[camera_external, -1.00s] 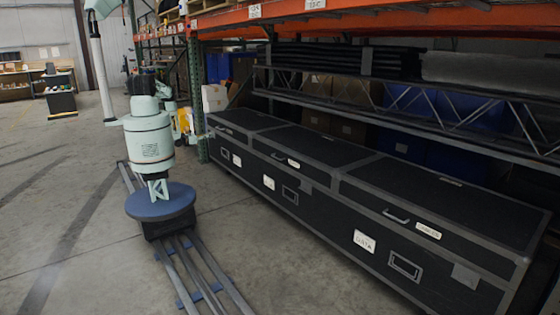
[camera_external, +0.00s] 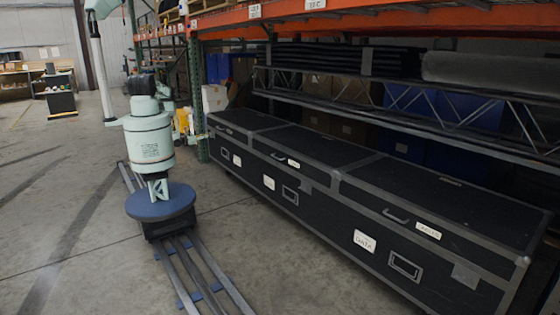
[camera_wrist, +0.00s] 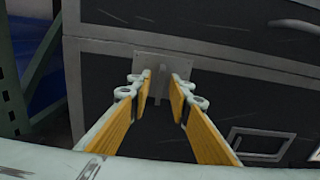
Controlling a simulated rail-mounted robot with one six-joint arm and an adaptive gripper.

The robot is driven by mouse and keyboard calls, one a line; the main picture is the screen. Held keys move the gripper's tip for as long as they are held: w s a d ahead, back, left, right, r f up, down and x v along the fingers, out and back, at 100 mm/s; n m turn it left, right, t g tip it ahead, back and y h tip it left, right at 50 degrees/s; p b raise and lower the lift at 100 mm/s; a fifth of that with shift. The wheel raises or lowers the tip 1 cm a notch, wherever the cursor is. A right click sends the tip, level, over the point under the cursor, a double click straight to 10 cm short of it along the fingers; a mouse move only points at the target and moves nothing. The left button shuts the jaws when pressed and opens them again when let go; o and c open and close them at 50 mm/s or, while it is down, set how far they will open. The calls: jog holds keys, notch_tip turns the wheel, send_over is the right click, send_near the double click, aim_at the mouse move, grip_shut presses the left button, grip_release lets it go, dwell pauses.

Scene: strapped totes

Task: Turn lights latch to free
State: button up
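A grey latch (camera_wrist: 158,84) shows in the wrist view, a narrow upright bar on a square metal plate (camera_wrist: 170,66) at the lid seam of a black case (camera_wrist: 215,95). My gripper (camera_wrist: 164,82) is open, with its two yellow-padded fingers on either side of the latch bar. Gaps show between the bar and the fingers; I cannot tell whether either touches it. In the external view, the far-left case (camera_external: 238,121) stands beside my arm. My gripper and the latch there are too small or hidden to make out. The case's label is not readable.
Two more strapped black cases, the middle one (camera_external: 318,147) and the near one (camera_external: 455,203), continue the row under the orange rack beam (camera_external: 370,20). A green rack upright (camera_wrist: 35,60) is close on the left. A lid handle (camera_wrist: 296,26) and recessed handle (camera_wrist: 262,142) lie to the right.

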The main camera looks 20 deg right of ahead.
jog(key=v, duration=1.1)
dwell(0.5)
jog(key=shift+r, duration=0.1)
